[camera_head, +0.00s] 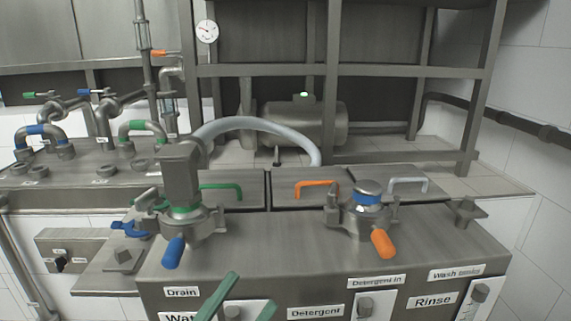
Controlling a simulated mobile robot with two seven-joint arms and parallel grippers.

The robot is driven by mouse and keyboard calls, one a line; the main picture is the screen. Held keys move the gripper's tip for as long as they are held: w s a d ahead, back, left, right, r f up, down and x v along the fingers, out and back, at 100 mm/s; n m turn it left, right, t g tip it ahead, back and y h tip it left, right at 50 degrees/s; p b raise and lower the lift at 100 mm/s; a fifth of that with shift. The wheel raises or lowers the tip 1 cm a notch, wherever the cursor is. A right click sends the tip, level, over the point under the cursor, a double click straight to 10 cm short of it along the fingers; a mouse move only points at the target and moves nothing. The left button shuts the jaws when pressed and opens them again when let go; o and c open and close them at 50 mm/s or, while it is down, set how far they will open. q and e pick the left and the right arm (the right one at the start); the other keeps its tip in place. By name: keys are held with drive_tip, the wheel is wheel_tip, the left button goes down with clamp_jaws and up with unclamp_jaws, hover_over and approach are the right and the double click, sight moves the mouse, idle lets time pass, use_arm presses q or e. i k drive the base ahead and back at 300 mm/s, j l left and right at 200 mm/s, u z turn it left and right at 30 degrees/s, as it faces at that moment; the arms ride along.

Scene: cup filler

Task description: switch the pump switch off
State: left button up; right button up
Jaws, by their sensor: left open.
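A grey switch box (92,243) with a black rotary knob (61,263) is on the wall front at the far left. It looks like the pump switch, but its small labels are too small to read. A steel pump (325,122) stands on the back shelf, with a lit green lamp (303,95) on top. My left gripper (243,299) shows as two green fingers at the bottom middle. It is open and empty, in front of the counter and well to the right of the switch box. My right gripper is not in view.
Two steel valve units with a blue handle (173,251) and an orange handle (383,243) stand on the counter (290,256). A blue lever (130,229) is near the switch box. Labelled knobs line the counter front. A grey hose (255,123) arches behind.

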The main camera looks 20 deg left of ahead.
sight(59, 263)
drive_tip(key=j, duration=2.6)
drive_tip(key=k+j, duration=0.1)
drive_tip(key=j, duration=2.45)
